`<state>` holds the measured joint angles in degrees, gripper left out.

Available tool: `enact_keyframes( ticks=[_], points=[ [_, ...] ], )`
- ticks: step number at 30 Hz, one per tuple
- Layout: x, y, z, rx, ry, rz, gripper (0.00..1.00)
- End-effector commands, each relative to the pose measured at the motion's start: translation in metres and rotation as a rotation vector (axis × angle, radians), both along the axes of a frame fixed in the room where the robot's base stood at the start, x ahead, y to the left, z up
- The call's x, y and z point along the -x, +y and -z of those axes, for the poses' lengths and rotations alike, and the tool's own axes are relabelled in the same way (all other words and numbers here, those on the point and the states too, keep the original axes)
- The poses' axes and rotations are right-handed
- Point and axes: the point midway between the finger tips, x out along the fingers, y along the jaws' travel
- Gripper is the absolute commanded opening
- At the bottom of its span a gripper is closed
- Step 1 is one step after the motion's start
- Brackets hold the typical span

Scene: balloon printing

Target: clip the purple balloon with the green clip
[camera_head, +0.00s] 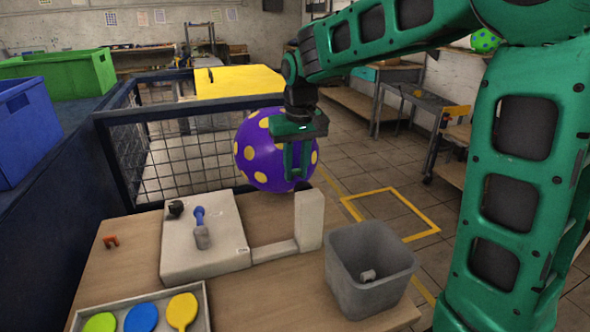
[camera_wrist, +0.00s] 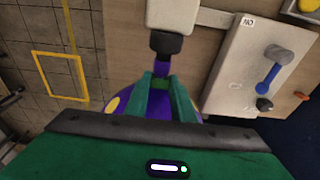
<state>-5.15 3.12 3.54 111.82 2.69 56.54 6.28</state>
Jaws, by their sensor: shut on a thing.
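The inflated purple balloon (camera_head: 262,151) with yellow dots is at the upright white post (camera_head: 308,222). In the wrist view its purple neck (camera_wrist: 161,69) meets the dark nozzle (camera_wrist: 165,43) on the post. My gripper (camera_head: 297,178) points down in front of the balloon. In the wrist view its green fingers (camera_wrist: 164,80) are on both sides of the neck. No separate green clip shows on the table; it blends with the green fingers at the neck, where my gripper is shut, and its outline is not clear.
The white machine (camera_head: 205,260) has a blue lever (camera_head: 199,215). An orange clip (camera_head: 110,241) lies at the table's left. A grey bin (camera_head: 368,290) stands at the right. A tray (camera_head: 208,307) of flat balloons is in front. A mesh fence (camera_head: 160,155) is behind.

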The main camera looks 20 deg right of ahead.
Motion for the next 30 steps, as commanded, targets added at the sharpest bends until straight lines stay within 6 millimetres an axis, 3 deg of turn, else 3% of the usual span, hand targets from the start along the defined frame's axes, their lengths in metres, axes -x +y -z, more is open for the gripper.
enact_keyframes(
  ticks=[30],
  points=[
    [-0.001, -0.0002, 0.007, 0.0, 0.0, 0.0, 0.08]
  ],
)
